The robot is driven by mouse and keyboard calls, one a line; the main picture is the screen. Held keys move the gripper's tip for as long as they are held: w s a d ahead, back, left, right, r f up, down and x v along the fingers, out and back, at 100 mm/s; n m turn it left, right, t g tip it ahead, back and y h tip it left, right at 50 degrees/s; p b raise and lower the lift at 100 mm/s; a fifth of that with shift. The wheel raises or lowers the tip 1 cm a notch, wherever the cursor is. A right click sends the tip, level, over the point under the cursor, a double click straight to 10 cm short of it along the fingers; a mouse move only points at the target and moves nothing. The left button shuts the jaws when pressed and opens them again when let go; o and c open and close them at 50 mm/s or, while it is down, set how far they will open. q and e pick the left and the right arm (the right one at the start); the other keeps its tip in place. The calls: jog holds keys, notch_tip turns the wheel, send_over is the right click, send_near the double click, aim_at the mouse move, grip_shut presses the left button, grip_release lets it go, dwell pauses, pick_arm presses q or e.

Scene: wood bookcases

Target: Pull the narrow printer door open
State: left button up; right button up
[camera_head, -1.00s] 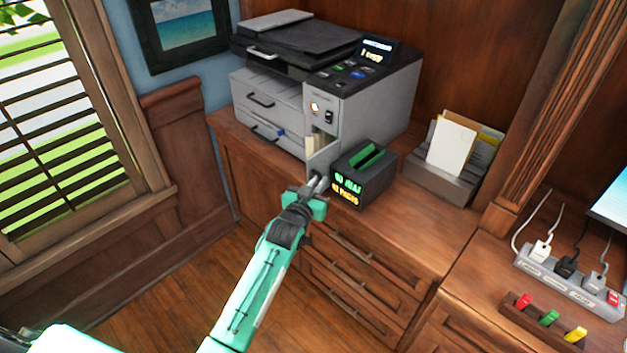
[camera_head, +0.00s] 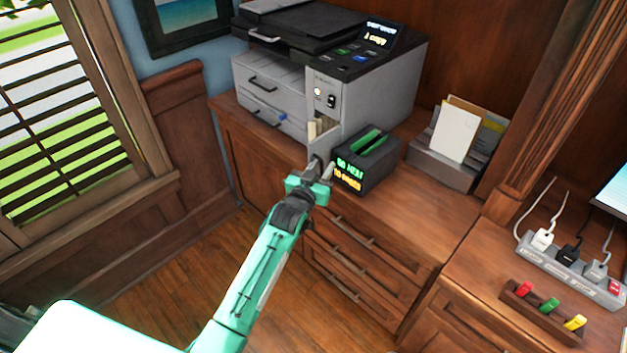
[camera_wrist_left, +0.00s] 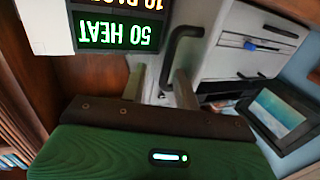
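The narrow printer door (camera_head: 321,146) is a grey panel low on the front right of the printer (camera_head: 357,100). It stands partly open, with pale cream things showing in the gap behind it. My left gripper (camera_head: 322,170) is at the front of this door, its two fingers apart. In the left wrist view the fingers (camera_wrist_left: 159,86) stand on either side of the lower end of a black bar handle (camera_wrist_left: 179,50). I cannot tell whether either finger touches the handle. My right gripper is not in view.
A dark box with a lit display (camera_head: 367,162) stands close to the right of my left gripper. A paper holder (camera_head: 439,160), a power strip (camera_head: 570,273) and a rack of coloured pieces (camera_head: 545,312) are farther right. Drawers (camera_head: 345,262) lie below the counter.

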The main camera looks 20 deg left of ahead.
pick_arm(q)
jog(key=s+a+b, duration=0.1)
jog(key=s, duration=1.2)
jog(key=shift+s+a, duration=0.25)
jog(key=shift+a, duration=0.15)
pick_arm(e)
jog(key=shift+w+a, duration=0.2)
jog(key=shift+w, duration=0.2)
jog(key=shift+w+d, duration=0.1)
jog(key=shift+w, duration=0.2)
